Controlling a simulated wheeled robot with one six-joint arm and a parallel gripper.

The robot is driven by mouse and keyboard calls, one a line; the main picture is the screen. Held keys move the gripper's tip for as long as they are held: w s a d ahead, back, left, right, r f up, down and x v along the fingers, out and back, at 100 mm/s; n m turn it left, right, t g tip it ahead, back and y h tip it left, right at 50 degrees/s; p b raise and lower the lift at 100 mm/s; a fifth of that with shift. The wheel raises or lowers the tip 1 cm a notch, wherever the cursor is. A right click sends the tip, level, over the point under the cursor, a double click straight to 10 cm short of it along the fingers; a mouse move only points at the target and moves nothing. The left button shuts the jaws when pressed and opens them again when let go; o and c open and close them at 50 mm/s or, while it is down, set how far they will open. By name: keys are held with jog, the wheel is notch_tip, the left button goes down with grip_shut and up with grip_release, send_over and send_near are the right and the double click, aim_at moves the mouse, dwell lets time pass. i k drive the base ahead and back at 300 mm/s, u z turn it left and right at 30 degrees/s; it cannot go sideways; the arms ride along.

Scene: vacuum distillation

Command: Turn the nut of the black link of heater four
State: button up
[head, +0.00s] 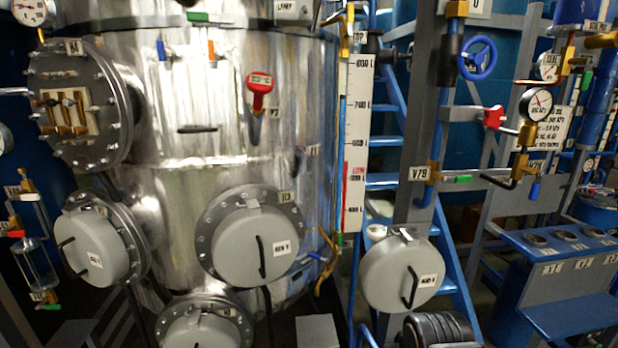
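A round bolted flange (70,148), its label (74,47) appearing to read H4, is on the upper left of the steel vessel. Its cover is off, and a pale terminal block (67,118) with brass strips shows in its middle. Small dark parts (68,101) sit across the brass strips. They are too small to tell which is the black link or its nut, or how the nut is turned. My gripper is not in view.
The steel vessel (230,110) fills the left half. Grey covers (92,247), (255,243) and (200,330) close the lower flanges. A loose-looking grey cover (400,275) is at right of centre. Blue stairs (382,185) stand behind; a red-handled valve (259,88) sticks out from the vessel.

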aim_at(60, 130)
jog(key=z, duration=0.3)
jog(key=k, duration=0.3)
jog(key=u, duration=1.5)
jog(key=i, duration=0.7)
jog(key=u, duration=0.5)
